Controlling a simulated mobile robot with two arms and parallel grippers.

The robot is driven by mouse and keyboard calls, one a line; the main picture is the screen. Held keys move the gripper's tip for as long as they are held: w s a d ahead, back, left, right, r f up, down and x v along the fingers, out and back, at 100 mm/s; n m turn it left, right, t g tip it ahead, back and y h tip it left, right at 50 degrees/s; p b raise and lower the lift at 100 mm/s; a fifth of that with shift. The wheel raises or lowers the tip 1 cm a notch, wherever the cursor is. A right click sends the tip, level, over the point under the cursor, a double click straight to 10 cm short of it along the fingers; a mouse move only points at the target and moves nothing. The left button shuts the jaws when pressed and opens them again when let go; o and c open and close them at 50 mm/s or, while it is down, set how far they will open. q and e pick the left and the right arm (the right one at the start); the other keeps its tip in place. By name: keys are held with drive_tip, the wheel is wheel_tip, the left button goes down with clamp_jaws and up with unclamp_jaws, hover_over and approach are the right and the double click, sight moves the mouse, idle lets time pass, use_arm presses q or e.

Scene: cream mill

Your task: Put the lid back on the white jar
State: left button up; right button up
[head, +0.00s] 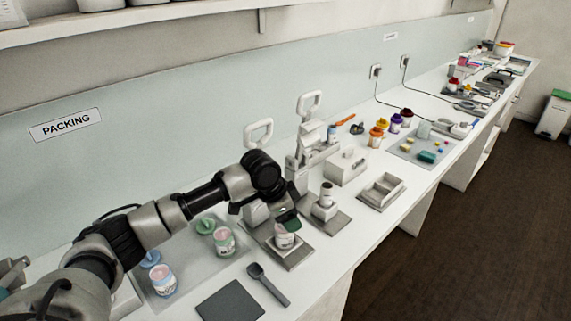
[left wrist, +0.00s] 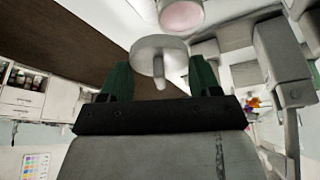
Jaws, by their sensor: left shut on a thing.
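The white jar (head: 284,239) stands upright on a grey base plate of a press. In the left wrist view its open mouth (left wrist: 182,14) shows pink cream, just beyond the lid and a little to the right. My left gripper (head: 288,219) is above the jar. In the head view the gripper mostly hides the lid. My right gripper is not in view.
A green jar (head: 223,242) with its green lid (head: 206,225) and a blue jar (head: 163,281) with its blue lid (head: 150,259) are to the left. A dark slab (head: 230,301) and spoon (head: 268,284) lie in front.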

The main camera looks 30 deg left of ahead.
use_arm(q)
drive_tip(key=shift+w+a+r+m, duration=0.3)
drive_tip(key=shift+w+a+r, duration=0.2)
drive_tip(key=shift+w+a, duration=0.15)
drive_tip(key=shift+w+a+p, duration=0.15)
drive_tip(key=shift+a+p, duration=0.15)
drive_tip(key=shift+p, duration=0.05)
drive_tip(key=shift+a+f+b, duration=0.1)
drive_tip(key=shift+f+b, duration=0.1)
drive_tip(key=shift+b, duration=0.15)
drive_tip(key=shift+f+b, duration=0.6)
drive_tip(key=shift+b, duration=0.05)
drive_tip(key=shift+f+b, duration=0.6)
drive_tip(key=shift+f, duration=0.75)
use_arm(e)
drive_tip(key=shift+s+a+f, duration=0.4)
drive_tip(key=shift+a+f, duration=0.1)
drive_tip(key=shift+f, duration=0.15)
